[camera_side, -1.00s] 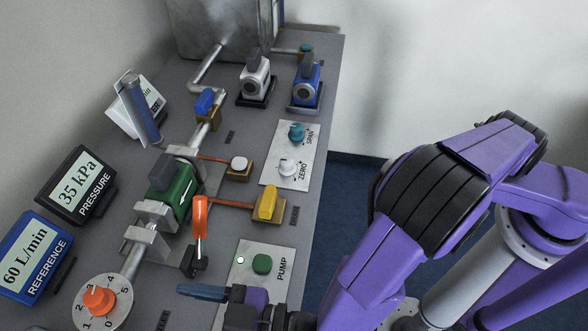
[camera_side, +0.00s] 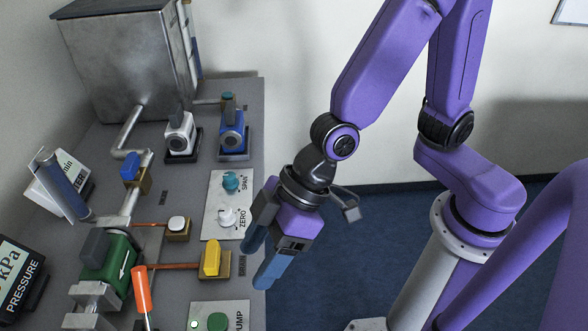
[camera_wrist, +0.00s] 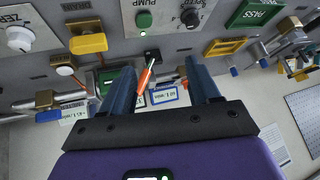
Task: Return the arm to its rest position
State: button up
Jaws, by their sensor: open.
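My purple arm (camera_side: 385,65) is raised and bent, with its wrist pointing down. My gripper (camera_side: 255,267) is open and empty, its blue-grey fingers hanging by the right edge of the test table (camera_side: 185,205), near the yellow-handled valve (camera_side: 211,258). In the wrist view my gripper (camera_wrist: 160,75) shows two spread fingers, with nothing held between them. An orange lever (camera_wrist: 146,78) appears between them in that view, farther off. Whether the fingers are over the table or just beyond its edge is hard to tell.
The table carries a metal tank (camera_side: 130,65), SPAN knob (camera_side: 230,181), ZERO knob (camera_side: 227,217), green valve body (camera_side: 110,258), orange lever (camera_side: 141,290) and green PUMP button (camera_side: 217,322). Open blue floor (camera_side: 340,250) lies right of the table.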

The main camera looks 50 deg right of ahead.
jog(key=s+d+r+h, duration=0.1)
jog(key=s+d+h, duration=0.2)
jog(key=d, duration=1)
jog(key=s+d+r+g+h, duration=0.1)
jog(key=s+d+r+h, duration=0.1)
jog(key=d, duration=1.2)
jog(key=shift+s+d+n+g+h, duration=0.3)
jog(key=shift+s+h, duration=0.3)
jog(key=shift+h, duration=0.2)
